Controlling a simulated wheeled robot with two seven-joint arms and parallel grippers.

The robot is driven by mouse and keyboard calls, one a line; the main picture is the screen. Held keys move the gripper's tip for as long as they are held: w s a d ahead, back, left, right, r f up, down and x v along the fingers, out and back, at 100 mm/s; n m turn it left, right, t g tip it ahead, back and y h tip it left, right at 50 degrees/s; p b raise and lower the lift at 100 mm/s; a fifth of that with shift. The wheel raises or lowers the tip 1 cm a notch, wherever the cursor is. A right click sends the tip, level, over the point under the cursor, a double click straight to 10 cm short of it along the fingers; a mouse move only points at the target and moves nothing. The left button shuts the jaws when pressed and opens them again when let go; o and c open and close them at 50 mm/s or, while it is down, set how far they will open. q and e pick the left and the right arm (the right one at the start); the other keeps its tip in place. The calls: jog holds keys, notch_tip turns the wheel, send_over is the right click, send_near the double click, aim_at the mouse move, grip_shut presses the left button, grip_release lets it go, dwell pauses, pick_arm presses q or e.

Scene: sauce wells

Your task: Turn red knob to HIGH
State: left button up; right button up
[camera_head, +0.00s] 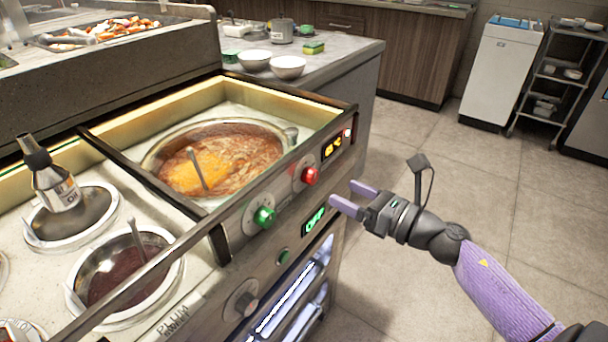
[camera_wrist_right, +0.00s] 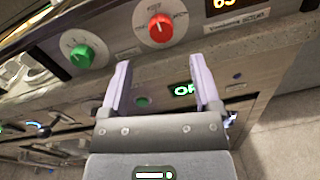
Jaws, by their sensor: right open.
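The red knob (camera_head: 310,175) sits on the counter's front panel, below and right of the round soup well. It also shows in the right wrist view (camera_wrist_right: 160,27) at the top, on a pale dial plate whose small lettering I cannot read. My right gripper (camera_head: 347,196) is open and empty, in front of the panel, to the right of and a little below the red knob, apart from it. In the right wrist view its two purple fingers (camera_wrist_right: 161,80) point toward the panel, below the knob. My left gripper is not in view.
A green knob (camera_head: 264,217) is left of the red one, with a green-lit display (camera_head: 314,221) below. An amber display (camera_head: 333,146) is at the panel's upper right. A soup well (camera_head: 215,158) holds a ladle. Open floor (camera_head: 420,120) lies to the right.

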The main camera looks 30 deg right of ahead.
aim_at(315, 179)
jog(key=x, duration=0.7)
jog(key=shift+f+b, duration=0.15)
jog(key=shift+b, duration=0.2)
grip_shut()
